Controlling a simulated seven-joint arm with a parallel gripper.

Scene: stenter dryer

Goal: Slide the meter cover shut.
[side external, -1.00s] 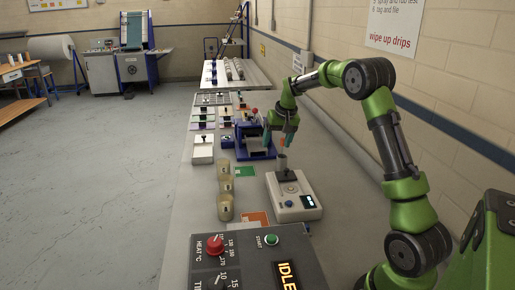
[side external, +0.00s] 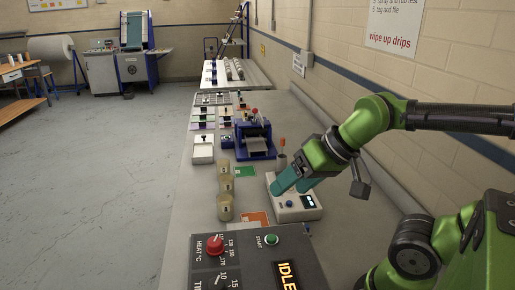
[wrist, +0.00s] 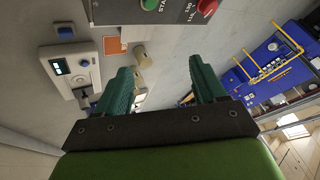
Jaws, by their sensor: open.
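The meter (side external: 296,213) is a pale box with a small display and a blue button on the bench. It also shows at the left of the wrist view (wrist: 68,51), with a dark slot-like part (wrist: 83,96) on its face. I cannot clearly tell the cover or how far it is slid. My gripper (side external: 288,189) has teal fingers and is over the far part of the meter in the side view, hiding some of it. In the wrist view the fingers (wrist: 165,72) are spread apart with nothing between them, and the meter lies left of them.
A control box with a red knob (side external: 215,244) stands nearest the side camera. Several tan cups (side external: 225,208) stand left of the meter. A pot with an orange-handled tool (side external: 282,158) and a blue press (side external: 255,140) are behind. An orange card (side external: 255,219) lies beside the meter.

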